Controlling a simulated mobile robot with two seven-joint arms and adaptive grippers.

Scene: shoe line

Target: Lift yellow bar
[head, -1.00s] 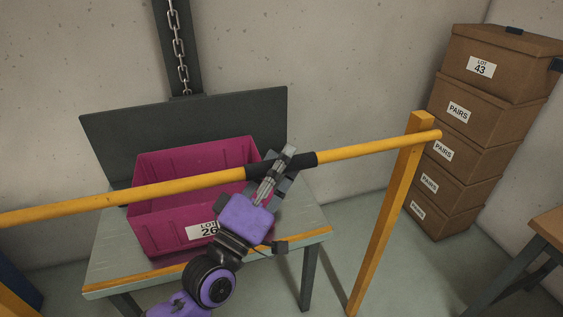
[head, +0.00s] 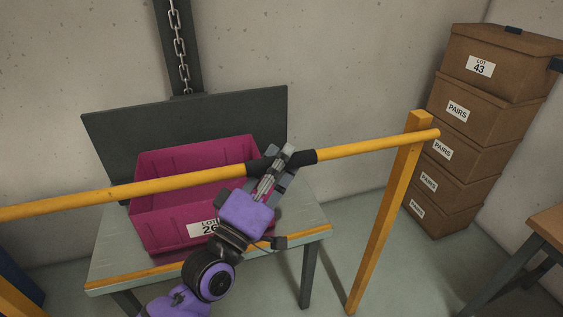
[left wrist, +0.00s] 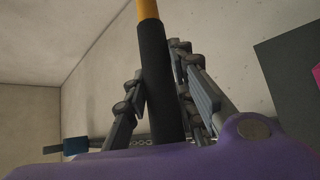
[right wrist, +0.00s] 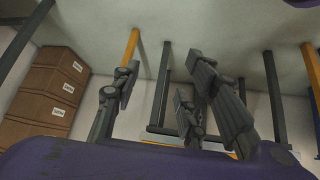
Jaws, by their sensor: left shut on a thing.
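The long yellow bar (head: 120,193) crosses the head view in front of a pink bin. It has a black grip sleeve (head: 302,158) near its middle right. Its right end lies at the top of a yellow post (head: 392,205); its left end is out of view. My left gripper (head: 280,162) is shut on the bar at the black sleeve. In the left wrist view, the sleeve (left wrist: 157,75) passes between its fingers. My right gripper (right wrist: 158,88) shows only in the right wrist view, open, with nothing held between its fingers.
The pink bin (head: 160,225) stands on a grey table (head: 305,220) behind the bar, before a dark panel (head: 110,140). A chain (head: 178,45) hangs above. Stacked brown boxes (head: 480,110) stand at the right. Another table (head: 548,225) edges in at the lower right.

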